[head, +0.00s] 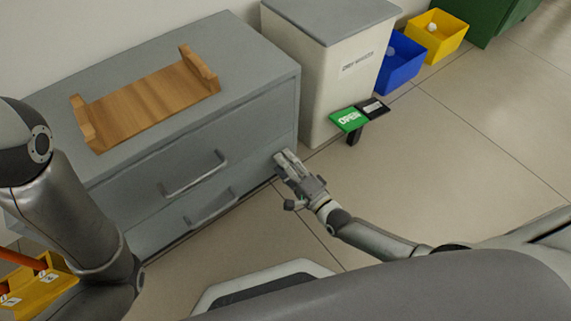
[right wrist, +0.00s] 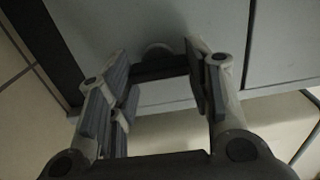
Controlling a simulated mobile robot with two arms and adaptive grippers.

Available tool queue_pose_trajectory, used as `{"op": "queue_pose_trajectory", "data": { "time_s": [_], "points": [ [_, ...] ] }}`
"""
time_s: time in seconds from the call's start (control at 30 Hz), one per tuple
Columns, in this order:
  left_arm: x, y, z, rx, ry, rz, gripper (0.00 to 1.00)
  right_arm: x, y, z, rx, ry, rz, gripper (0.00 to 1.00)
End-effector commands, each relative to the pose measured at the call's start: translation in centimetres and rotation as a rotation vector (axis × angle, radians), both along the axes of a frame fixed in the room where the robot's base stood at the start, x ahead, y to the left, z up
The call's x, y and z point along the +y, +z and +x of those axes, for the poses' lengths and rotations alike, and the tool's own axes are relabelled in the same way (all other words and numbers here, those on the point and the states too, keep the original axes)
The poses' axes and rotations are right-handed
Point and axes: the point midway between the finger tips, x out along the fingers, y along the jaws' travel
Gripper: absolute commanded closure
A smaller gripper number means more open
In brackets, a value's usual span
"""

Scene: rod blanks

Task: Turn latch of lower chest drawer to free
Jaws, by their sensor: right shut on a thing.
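The grey chest (head: 255,75) stands against the wall, with an upper drawer (head: 135,190) and a lower drawer (head: 165,228), each with a bar handle. Both drawers look closed. My right gripper (head: 285,160) is at the right end of the chest front. The gripper is shut on this latch. In the head view the hand hides the latch. My left arm shows at the left, its gripper out of view.
A wooden tray (head: 150,100) lies on the chest top. Blue (head: 398,70) and yellow (head: 437,42) boxes stand behind. Floor at right is clear.

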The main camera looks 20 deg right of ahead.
Motion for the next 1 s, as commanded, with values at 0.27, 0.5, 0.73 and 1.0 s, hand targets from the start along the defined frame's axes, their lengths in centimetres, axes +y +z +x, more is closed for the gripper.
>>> {"op": "queue_pose_trajectory", "data": {
  "time_s": [0.27,0.5,0.73,1.0],
  "points": [
    [0.00,0.07,-0.14,-0.004,0.000,0.000,0.60,-0.04,-0.09,-0.03,0.007,0.000,0.011,0.78],
    [0.01,0.09,-0.18,-0.006,-0.001,-0.001,0.60,-0.04,-0.09,-0.03,0.006,-0.001,0.012,0.47],
    [0.01,0.09,-0.18,-0.005,-0.001,0.000,0.60,-0.02,-0.05,-0.02,0.005,0.000,0.010,0.32],
    [0.10,0.05,-0.13,-0.001,-0.001,-0.003,0.60,-0.14,-0.10,-0.36,0.005,0.000,0.009,0.32]
  ]
}}
